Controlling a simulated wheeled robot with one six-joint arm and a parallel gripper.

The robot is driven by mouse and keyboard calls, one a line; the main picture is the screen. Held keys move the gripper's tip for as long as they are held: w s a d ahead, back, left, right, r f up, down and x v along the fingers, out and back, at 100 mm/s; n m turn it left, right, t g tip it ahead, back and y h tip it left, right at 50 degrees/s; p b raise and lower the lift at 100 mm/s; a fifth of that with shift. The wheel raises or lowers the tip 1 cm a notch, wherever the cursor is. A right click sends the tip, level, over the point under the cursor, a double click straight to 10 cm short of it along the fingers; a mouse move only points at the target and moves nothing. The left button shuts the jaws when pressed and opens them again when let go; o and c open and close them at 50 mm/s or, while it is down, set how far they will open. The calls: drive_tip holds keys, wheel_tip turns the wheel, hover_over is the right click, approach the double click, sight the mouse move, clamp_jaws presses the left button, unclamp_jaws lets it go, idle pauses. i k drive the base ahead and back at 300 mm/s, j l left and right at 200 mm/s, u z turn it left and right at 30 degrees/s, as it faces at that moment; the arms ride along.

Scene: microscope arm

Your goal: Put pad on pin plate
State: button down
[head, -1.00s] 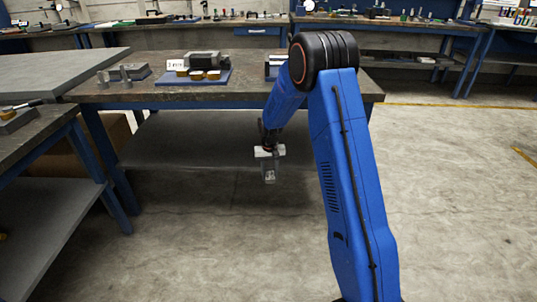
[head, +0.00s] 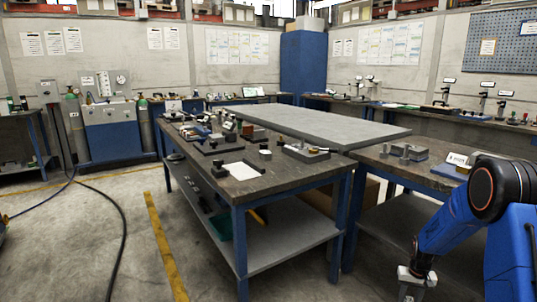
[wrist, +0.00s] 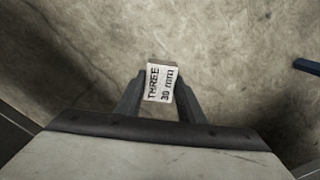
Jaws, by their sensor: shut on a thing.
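My gripper (wrist: 160,100) is shut on a small pad (wrist: 161,82) with a white face marked "THREE 30 mm". The pad sits between the fingertips, over bare floor. In the head view my gripper (head: 412,292) hangs low at the bottom right, pointing down, below tabletop height, with its tip near the picture's edge. A grey block with upright pins (head: 404,152) stands on the right table. A flat grey plate with small parts (head: 304,153) lies on the middle table. I cannot tell for sure which is the pin plate.
The middle table (head: 250,190) holds a white sheet (head: 235,170) and several small tools. A large grey slab tabletop (head: 320,125) lies behind it. The right table (head: 425,172) stands beside my arm. Open floor with a yellow line (head: 165,245) and a dark hose lies at left.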

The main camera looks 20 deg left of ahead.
sight(307, 149)
drive_tip(key=i+l+u, duration=0.2)
drive_tip(key=u, duration=0.25)
drive_tip(key=i+l+u, duration=0.1)
drive_tip(key=l+u, duration=0.35)
drive_tip(key=i+l+u, duration=0.1)
drive_tip(key=l+u, duration=0.2)
drive_tip(key=u, duration=0.2)
